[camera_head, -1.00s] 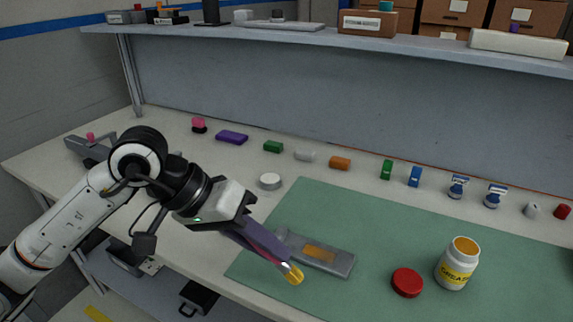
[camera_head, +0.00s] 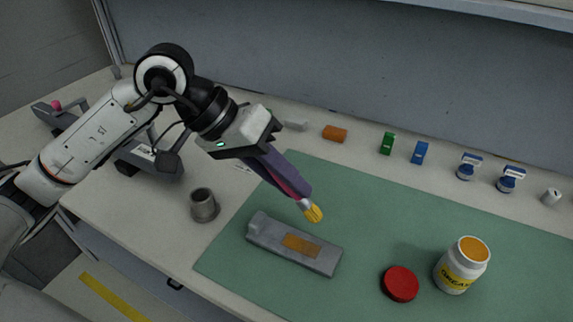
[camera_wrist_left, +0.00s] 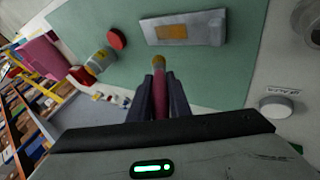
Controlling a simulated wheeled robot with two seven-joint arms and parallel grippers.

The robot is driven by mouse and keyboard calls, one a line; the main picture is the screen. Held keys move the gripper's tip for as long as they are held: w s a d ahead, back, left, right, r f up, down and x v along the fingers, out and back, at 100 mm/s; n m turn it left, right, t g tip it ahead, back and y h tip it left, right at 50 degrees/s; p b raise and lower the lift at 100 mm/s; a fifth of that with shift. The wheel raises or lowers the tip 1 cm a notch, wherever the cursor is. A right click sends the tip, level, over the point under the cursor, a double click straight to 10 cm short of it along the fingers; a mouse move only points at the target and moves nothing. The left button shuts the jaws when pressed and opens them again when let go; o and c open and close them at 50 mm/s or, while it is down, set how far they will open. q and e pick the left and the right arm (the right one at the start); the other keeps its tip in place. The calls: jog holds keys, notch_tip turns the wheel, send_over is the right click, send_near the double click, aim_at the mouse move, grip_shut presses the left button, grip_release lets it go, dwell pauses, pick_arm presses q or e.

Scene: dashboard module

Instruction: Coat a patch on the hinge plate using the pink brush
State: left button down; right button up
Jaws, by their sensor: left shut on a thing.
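My left gripper (camera_head: 302,188) is shut on the pink brush (camera_head: 297,199), and the gripper fingers hide most of its handle. The brush points down to the right, and its bristle tip (camera_head: 314,213) is yellow-orange. The grey hinge plate (camera_head: 263,236) lies on the green mat with an orange patch (camera_head: 301,245) on its face. The tip appears above and beyond the plate, apart from it. In the left wrist view the tip (camera_wrist_left: 158,63) shows just short of the plate (camera_wrist_left: 205,31). An open white grease jar (camera_head: 453,274) with orange contents stands at the right. My right gripper is not in view.
The red lid (camera_head: 401,283) lies on the green mat (camera_head: 400,222) beside the jar. A grey metal cup (camera_head: 204,206) stands left of the mat. Several small items, including an orange block (camera_head: 335,133) and a blue one (camera_head: 419,152), line the back. The mat's middle is clear.

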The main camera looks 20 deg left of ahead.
aim_at(312, 210)
pick_arm(q)
notch_tip(312, 210, down, 3)
jog(key=shift+r+b, duration=0.15)
jog(key=shift+b, duration=0.3)
jog(key=shift+d+f+p, duration=0.55)
jog(key=shift+d+f, duration=0.05)
jog(key=shift+d+p, duration=0.55)
jog(key=shift+d, duration=0.25)
jog(key=shift+d+p, duration=0.55)
jog(key=shift+d, duration=0.2)
jog(key=shift+r+p, duration=0.15)
jog(key=shift+p, duration=0.65)
jog(key=shift+a+f+b, duration=0.6)
jog(key=shift+a+b, duration=0.05)
jog(key=shift+b, duration=0.4)
jog(key=shift+a+b, duration=0.55)
jog(key=shift+a, duration=0.2)
jog(key=shift+w+a+r+b, duration=0.1)
jog(key=shift+a+b, duration=0.45)
jog(key=shift+a, duration=0.2)
notch_tip(312, 210, up, 3)
jog(key=shift+f+p, duration=0.1)
jog(key=shift+p, duration=0.4)
jog(key=shift+r, duration=0.35)
jog(key=shift+r+p, duration=1.05)
jog(key=shift+r, duration=1.5)
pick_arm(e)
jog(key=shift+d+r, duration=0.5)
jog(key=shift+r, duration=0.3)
